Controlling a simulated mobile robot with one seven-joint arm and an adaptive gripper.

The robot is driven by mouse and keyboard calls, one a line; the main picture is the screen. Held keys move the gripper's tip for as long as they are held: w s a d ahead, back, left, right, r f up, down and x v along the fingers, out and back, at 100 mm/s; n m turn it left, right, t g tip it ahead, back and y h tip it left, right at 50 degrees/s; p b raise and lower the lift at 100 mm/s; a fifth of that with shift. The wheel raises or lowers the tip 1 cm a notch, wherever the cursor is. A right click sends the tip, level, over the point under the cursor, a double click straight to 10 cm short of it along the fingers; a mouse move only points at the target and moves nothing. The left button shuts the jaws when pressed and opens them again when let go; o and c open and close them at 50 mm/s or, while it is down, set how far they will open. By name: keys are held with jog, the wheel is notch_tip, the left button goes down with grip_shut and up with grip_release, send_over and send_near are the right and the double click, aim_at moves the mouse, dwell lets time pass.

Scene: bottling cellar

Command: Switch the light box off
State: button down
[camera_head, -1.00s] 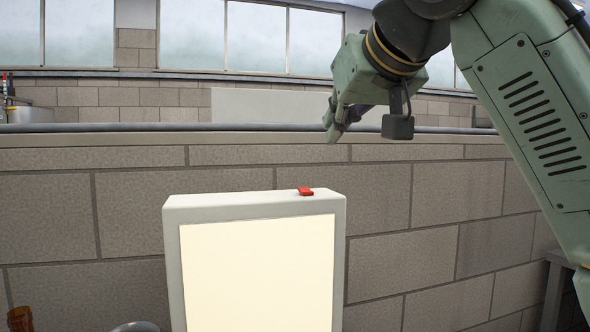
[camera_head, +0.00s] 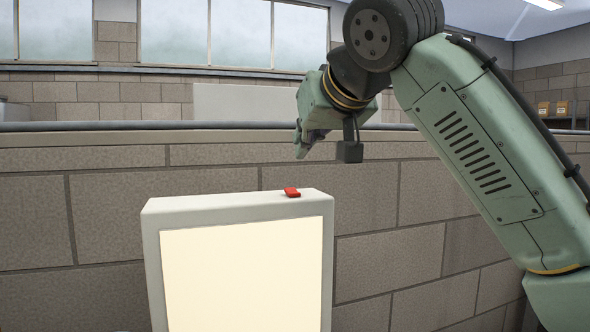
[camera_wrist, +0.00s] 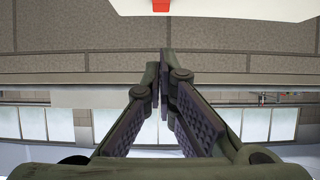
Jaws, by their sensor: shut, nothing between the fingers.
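The light box (camera_head: 152,235) is a pale upright box with a glowing cream front panel, so it is lit. A red rocker switch (camera_head: 292,192) sits on its top face, right of the middle. In the wrist view the red switch (camera_wrist: 160,6) and part of the box top (camera_wrist: 222,8) show at the upper edge. My gripper (camera_head: 300,152) is above the switch and close to it in the head view, pointing down, apart from it. In the wrist view my gripper's fingertips (camera_wrist: 164,56) meet, with nothing between them.
A block wall (camera_head: 120,215) with a ledge and grey rail (camera_head: 80,126) runs behind the light box. Windows (camera_head: 205,35) are in the far wall. Boxes on a shelf (camera_head: 553,108) stand far right.

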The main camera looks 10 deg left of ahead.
aim_at(295, 193)
jog(key=x, duration=0.3)
jog(key=shift+w+a+p, duration=0.2)
jog(key=shift+w+p, duration=0.1)
jog(key=f, duration=0.1)
jog(key=w+f, duration=0.1)
jog(key=shift+a+f, duration=0.3)
jog(key=shift+f, duration=0.05)
jog(key=shift+w+a+f, duration=0.15)
jog(key=shift+w+f, duration=0.05)
jog(key=shift+f, duration=0.6)
